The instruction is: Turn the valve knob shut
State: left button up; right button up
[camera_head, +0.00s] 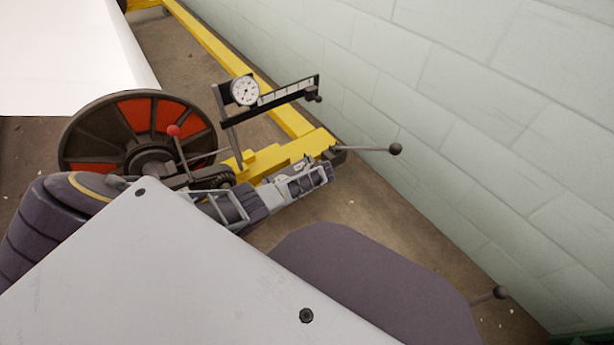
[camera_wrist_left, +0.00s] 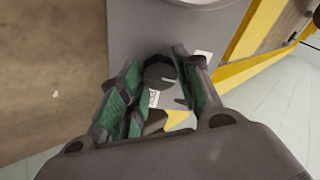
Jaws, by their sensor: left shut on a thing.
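In the left wrist view, the valve knob (camera_wrist_left: 158,72) is a small dark, many-sided knob on a grey panel. My left gripper (camera_wrist_left: 157,85) has its two green-padded fingers on either side of the knob, shut on it. In the head view my left gripper (camera_head: 312,178) reaches in from the left, low over the yellow frame. The knob cannot be made out there; the gripper seems to hide it. How far the knob is turned does not show. My right gripper is not in view.
A large dark wheel with red-orange sectors (camera_head: 137,113) stands left of the gripper. A dial gauge (camera_head: 245,91) on a bracket is just above it. A ball-ended lever (camera_head: 372,150) sticks out to the right. Yellow frame beams (camera_head: 215,45) run along a pale block wall (camera_head: 500,110).

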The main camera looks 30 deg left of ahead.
pick_arm(q)
jog(key=shift+n, duration=0.6)
jog(key=shift+d, duration=0.1)
jog(key=o, duration=1)
jog(key=shift+r, duration=0.1)
jog(key=shift+v, duration=5.85)
jog(key=shift+d, duration=0.1)
